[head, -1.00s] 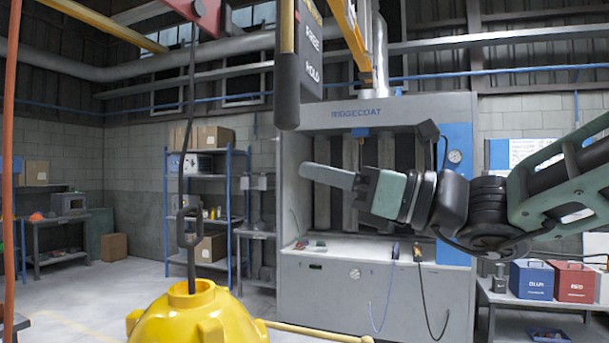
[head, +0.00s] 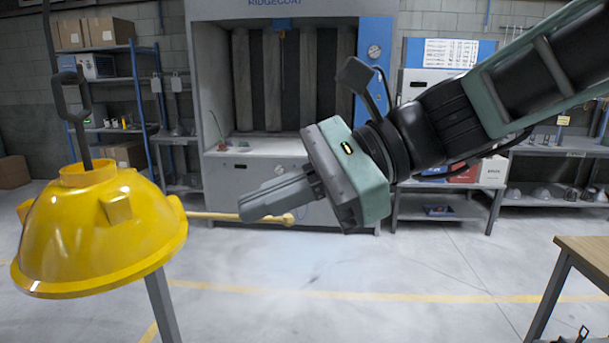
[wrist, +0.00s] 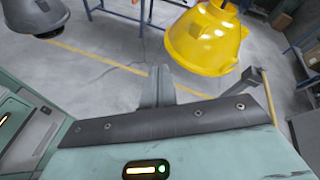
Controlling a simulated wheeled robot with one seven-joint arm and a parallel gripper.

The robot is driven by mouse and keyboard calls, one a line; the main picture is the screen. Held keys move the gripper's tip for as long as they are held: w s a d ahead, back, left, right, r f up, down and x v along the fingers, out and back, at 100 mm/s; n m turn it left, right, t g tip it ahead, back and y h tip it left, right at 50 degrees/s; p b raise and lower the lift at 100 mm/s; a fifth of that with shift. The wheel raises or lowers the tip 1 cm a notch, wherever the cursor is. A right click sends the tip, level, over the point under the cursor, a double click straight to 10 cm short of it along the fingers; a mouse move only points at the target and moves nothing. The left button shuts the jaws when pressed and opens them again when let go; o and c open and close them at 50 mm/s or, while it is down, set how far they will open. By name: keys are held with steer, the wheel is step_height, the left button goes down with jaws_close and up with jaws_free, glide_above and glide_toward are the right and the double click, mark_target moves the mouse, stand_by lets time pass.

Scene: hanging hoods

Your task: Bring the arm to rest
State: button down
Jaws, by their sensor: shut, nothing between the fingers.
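My gripper (head: 262,208) is in the middle of the head view, on an arm that reaches in from the upper right. Its fingers are together and empty, pointing left and slightly down. In the wrist view my gripper (wrist: 160,78) also shows with its fingers together. A yellow hood (head: 105,230) hangs from a dark hook (head: 80,105) at the left of the head view. The gripper is apart from it, to its right. The yellow hood also shows in the wrist view (wrist: 205,40) at the upper right.
A yellow rod (head: 225,216) sticks out from behind the hood toward the gripper's fingers. A grey spray booth (head: 270,180) stands behind. A wooden-topped table (head: 590,255) is at the right edge. A dark hood (wrist: 38,15) shows in the wrist view. The floor (head: 330,280) below is clear.

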steer(key=s+d+f+n+t+h, duration=0.1)
steer(key=s+d+f+n+h, duration=0.3)
steer(key=d+f+n, duration=0.5)
steer(key=s+d+f+n+t+h, duration=0.1)
steer(key=s+d+f+n+h, duration=0.4)
steer(key=d+f+n+h, duration=0.4)
step_height(320, 180, down, 3)
steer(key=shift+s+n, duration=0.15)
steer(key=shift+n, duration=0.45)
